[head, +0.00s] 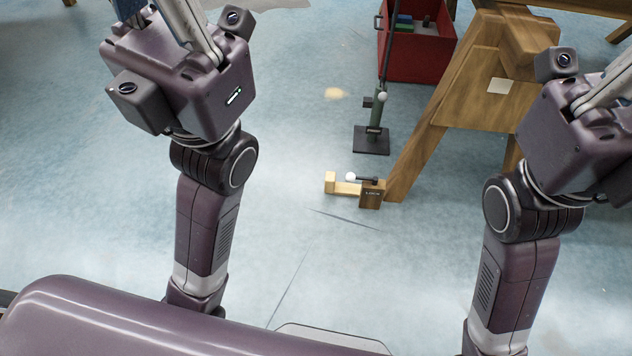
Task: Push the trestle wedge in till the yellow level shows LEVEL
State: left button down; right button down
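A small light-wood wedge (345,188) with an upright end lies on the floor in the head view. Its right end meets a darker wood block (371,196) with lettering like "LOCK", at the foot of the trestle leg (415,160). A dark lever with a white knob (351,176) lies across the top of the block. I cannot make out a yellow level. My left gripper (185,22) is at the top left and my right gripper (610,95) at the right edge, both apart from the wedge. Their fingertips are out of frame, so their opening is hidden.
A green post on a black base (371,140) stands behind the wedge. A red crate (416,68) holding blue and green items is farther back. The trestle carries a pale square label (500,86). The blue floor left of and in front of the wedge is clear.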

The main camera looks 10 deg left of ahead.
aim_at(330, 187)
jog(key=i+j+z, duration=0.2)
jog(key=i, duration=0.3)
jog(key=i+j+z, duration=0.2)
jog(key=i, duration=0.3)
jog(key=j, duration=0.1)
